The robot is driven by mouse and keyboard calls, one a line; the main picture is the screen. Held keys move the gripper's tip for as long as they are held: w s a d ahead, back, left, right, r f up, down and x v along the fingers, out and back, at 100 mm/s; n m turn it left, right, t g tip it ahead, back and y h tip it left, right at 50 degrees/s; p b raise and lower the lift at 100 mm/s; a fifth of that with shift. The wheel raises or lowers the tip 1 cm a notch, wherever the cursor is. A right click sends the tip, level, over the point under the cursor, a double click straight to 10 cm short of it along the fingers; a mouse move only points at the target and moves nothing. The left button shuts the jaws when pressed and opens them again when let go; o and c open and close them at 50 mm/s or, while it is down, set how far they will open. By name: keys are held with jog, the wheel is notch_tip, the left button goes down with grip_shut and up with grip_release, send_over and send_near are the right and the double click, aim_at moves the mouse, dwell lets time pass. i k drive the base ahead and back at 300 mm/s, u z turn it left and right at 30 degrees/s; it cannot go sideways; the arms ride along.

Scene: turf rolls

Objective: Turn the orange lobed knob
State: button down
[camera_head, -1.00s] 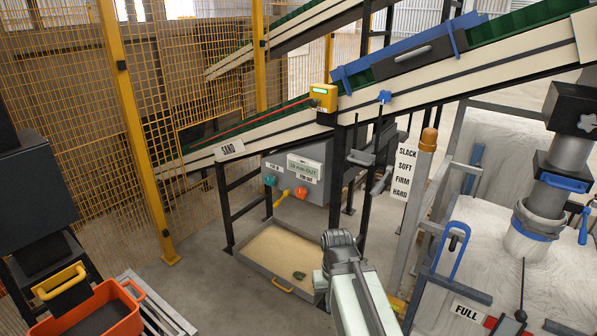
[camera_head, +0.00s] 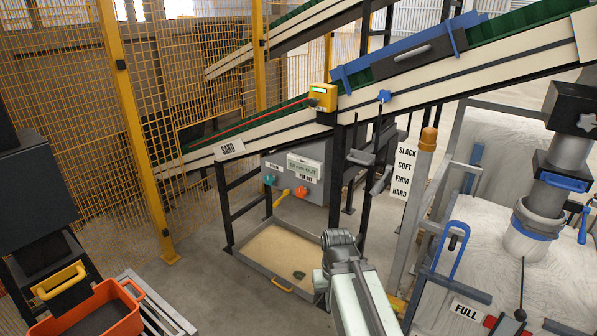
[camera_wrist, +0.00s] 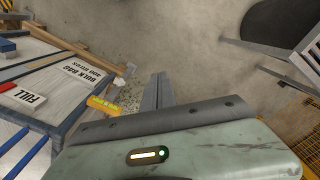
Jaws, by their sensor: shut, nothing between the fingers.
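The orange lobed knob (camera_head: 302,192) is a small orange-red knob on the lower right front of a grey box (camera_head: 322,160) under the conveyor, seen in the head view. A small teal knob (camera_head: 270,180) is to its left, and a yellow lever (camera_head: 281,198) sticks out between them. In the wrist view the two grey fingers of my gripper (camera_wrist: 162,80) are together, shut and empty, over bare floor. My arm stands in the lower middle of the head view, well apart from the knob. The knob does not show in the wrist view.
A sand tray (camera_head: 262,250) lies on the floor below the box. Black conveyor legs (camera_head: 222,208) stand beside it. A yellow mesh fence (camera_head: 215,70) is at the left. A hardness sign (camera_head: 404,172) and white bags (camera_head: 485,215) are at the right. An orange bin (camera_head: 100,312) is lower left.

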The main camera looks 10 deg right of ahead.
aim_at(300, 192)
jog(key=u, duration=0.75)
jog(key=i, duration=0.95)
jog(key=u, duration=1.3)
